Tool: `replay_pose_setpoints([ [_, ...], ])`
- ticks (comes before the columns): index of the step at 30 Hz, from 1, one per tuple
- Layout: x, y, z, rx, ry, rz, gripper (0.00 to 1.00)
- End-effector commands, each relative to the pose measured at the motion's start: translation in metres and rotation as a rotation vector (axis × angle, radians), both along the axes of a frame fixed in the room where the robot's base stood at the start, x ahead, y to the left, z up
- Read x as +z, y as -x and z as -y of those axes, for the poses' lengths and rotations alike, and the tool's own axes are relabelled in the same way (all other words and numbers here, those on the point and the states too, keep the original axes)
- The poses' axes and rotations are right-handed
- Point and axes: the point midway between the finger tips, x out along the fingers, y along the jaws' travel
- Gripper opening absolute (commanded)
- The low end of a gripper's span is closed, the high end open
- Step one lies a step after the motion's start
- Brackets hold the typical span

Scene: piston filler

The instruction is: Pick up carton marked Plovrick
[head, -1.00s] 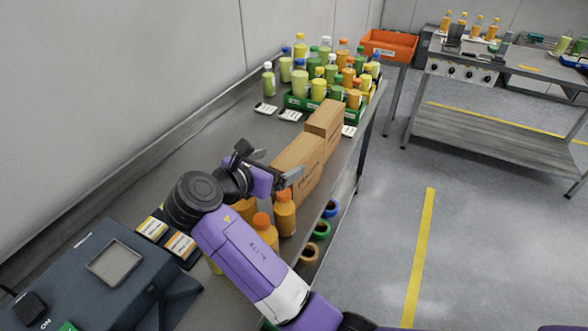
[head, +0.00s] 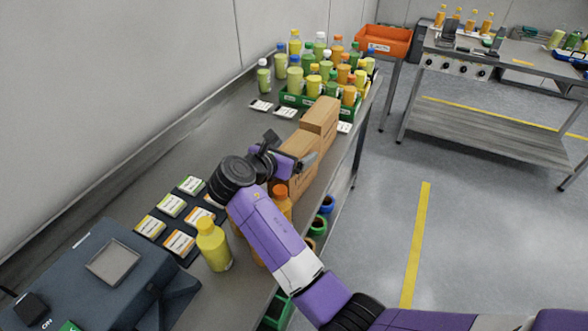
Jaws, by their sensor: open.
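Two brown cardboard cartons stand one behind the other on the long steel bench. The nearer carton (head: 296,178) is partly hidden behind my gripper and arm. The farther carton (head: 320,122) stands just behind it. Print on the cartons is too small to read, so I cannot tell which is marked Plovrick. My gripper (head: 291,152) is open at the near carton's upper part, with its dark fingers spread over it in the picture. I cannot tell whether they touch the carton.
A yellow bottle (head: 213,245) and orange-capped bottles (head: 281,203) stand close by my arm. A green crate (head: 296,101) of bottles stands beyond the cartons. Small label cards (head: 171,206) and a dark machine (head: 95,270) are at left. An orange bin (head: 386,42) is at the back.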

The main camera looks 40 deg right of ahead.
Motion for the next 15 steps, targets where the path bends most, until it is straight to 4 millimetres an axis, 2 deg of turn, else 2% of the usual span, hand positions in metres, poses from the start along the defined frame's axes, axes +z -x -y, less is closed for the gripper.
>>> replay_pose_setpoints([
  [3,0.0000,0.0001,-0.0002,0.000,0.000,0.000,0.89],
  [15,0.0000,0.0002,-0.0006,0.000,0.000,0.000,0.10],
])
